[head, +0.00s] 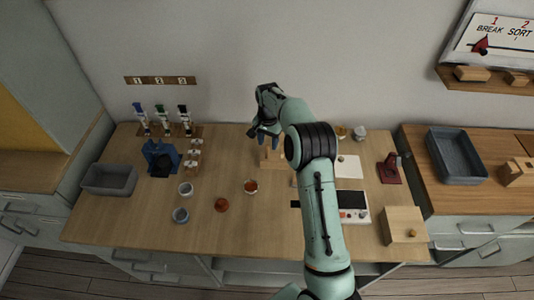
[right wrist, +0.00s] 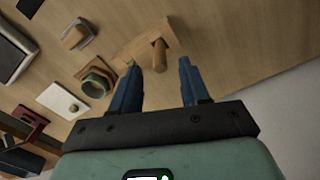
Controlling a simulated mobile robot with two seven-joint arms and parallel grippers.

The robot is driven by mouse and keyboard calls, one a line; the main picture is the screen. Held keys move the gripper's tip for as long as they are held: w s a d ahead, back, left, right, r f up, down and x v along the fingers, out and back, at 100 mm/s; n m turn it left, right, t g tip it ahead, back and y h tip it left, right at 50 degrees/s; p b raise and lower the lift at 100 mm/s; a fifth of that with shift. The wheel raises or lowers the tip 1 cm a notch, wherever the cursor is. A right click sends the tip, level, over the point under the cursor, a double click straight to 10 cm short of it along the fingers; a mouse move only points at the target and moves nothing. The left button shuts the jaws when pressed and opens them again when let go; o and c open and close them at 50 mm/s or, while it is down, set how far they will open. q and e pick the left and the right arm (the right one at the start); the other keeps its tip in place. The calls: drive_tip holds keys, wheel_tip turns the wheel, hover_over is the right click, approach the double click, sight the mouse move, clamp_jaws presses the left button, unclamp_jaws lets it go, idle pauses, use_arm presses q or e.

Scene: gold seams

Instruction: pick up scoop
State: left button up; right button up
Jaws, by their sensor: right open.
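My right gripper (head: 264,136) is in the head view above a light wooden stand (head: 272,158) at the back middle of the table. In the right wrist view the two blue fingers of the gripper (right wrist: 158,66) are apart with nothing held. A short wooden handle (right wrist: 158,52), seemingly the scoop's, stands up from the stand (right wrist: 133,46) and shows between the fingertips. I cannot tell whether the fingertips are level with it. The scoop's bowl is not clearly visible. My left gripper is out of view.
A grey tray (head: 109,180), a blue holder (head: 161,157) and small bowls (head: 181,215) are on the left. A white board (head: 348,166), a scale-like device (head: 354,205), a dark red stand (head: 389,169) and a wooden box (head: 404,225) are on the right.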

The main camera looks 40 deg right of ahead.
sight(267, 159)
drive_tip(key=f, duration=0.5)
drive_tip(key=shift+a+f, duration=0.1)
drive_tip(key=shift+a, duration=0.15)
clamp_jaws()
